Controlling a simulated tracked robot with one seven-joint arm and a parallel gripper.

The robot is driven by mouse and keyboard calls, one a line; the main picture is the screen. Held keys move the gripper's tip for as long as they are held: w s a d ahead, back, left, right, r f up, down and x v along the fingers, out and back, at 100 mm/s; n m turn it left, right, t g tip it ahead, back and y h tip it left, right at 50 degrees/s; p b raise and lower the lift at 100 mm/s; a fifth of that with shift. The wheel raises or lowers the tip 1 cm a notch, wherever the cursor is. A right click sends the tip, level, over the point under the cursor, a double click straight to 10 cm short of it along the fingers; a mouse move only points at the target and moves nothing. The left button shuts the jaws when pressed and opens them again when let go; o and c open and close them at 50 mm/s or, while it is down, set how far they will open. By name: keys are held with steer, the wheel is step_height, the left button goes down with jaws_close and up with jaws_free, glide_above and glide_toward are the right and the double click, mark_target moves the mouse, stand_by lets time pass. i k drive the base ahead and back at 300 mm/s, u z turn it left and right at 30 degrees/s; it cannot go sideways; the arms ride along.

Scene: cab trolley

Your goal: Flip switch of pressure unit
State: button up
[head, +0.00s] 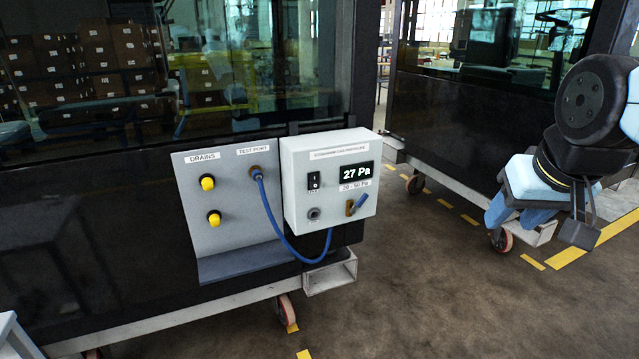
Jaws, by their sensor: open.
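The pressure unit (300,215) is a light grey box on the dark cab wall, near the middle of the head view. Its black rocker switch (314,181) sits on the upper left of the front face. I cannot tell its on or off marking. The display (357,173) reads 27 Pa, with a 20 - 50 Pa label below it. A round port (314,213) and a brass valve with a blue handle (349,208) are on the lower face. My gripper (507,212) hangs open at the right, well apart from the unit, its blue fingers pointing down.
A grey panel with two yellow drain knobs (208,183) stands left of the unit. A blue hose (273,218) loops from the test port to beneath the unit. A second cab trolley (470,120) stands behind my arm. The floor (430,290) in front is clear.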

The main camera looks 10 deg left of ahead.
mark_target(314, 178)
steer(key=u, duration=0.55)
steer(key=k, duration=1.3)
steer(key=u, duration=0.75)
steer(key=i, duration=1.65)
steer(key=z, duration=0.75)
steer(key=k, duration=0.55)
steer(key=z, duration=0.1)
